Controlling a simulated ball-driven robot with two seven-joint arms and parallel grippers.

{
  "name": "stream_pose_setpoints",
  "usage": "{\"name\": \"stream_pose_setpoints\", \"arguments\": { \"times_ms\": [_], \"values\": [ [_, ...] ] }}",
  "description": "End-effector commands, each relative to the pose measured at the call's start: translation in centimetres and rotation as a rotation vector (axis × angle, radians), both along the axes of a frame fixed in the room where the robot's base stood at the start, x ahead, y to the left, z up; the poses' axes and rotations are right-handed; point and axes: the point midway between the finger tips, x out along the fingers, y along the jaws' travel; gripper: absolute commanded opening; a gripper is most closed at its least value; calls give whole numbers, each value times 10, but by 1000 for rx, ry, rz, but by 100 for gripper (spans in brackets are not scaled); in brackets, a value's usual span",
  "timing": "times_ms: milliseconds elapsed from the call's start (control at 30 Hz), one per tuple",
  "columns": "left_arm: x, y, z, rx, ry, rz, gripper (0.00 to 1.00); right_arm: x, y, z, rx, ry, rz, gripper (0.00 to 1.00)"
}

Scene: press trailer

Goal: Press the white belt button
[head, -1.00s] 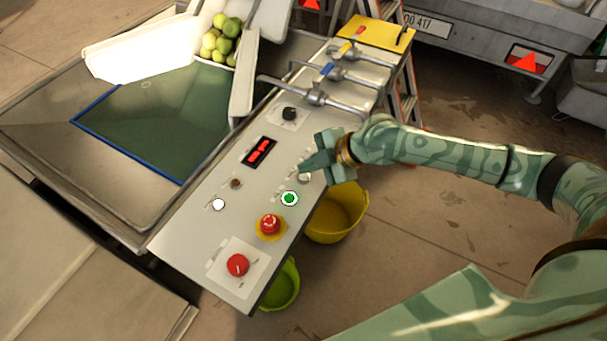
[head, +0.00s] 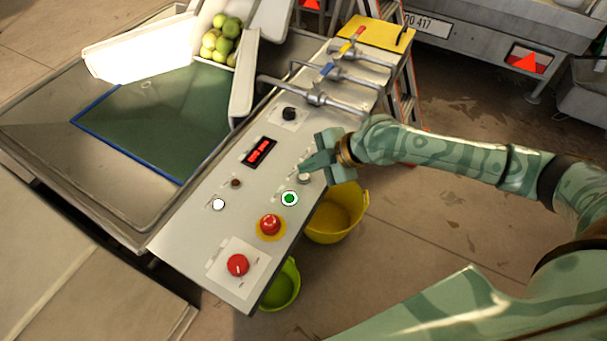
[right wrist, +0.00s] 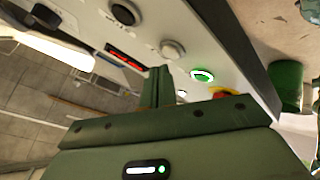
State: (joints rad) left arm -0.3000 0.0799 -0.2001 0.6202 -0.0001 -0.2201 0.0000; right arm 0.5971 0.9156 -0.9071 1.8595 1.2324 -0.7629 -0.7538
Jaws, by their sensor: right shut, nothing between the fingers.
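The control panel (head: 200,240) carries a pale, whitish round button (head: 304,179) near its right edge. This button also shows in the right wrist view (right wrist: 172,50). My right gripper (head: 306,166) is shut and empty, with its tips just above and beside that button in the head view. I cannot tell whether they touch it; in the right wrist view the fingers (right wrist: 158,82) appear apart from it. A smaller bright white round button or lamp (head: 218,204) sits on the panel's left side. My left gripper is not in view.
A green-lit button (head: 289,198), a red emergency stop (head: 270,225) and a red knob (head: 237,265) are below the pale button. A black knob (head: 289,114), a red display (head: 259,151) and valve pipes (head: 318,97) are above. A yellow bucket (head: 337,215) stands beside the panel.

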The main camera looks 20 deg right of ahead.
Motion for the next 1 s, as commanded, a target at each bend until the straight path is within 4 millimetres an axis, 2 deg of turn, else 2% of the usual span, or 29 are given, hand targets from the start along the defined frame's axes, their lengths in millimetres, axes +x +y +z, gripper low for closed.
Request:
{"name": "stream_pose_setpoints", "arguments": {
  "times_ms": [333, 1000],
  "values": [
    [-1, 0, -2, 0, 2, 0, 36, 0, 0, -8, 0, 0, 0, 0],
    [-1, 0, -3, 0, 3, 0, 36, 0, 0, -12, 0, 0, 0, 0]
  ]
}}
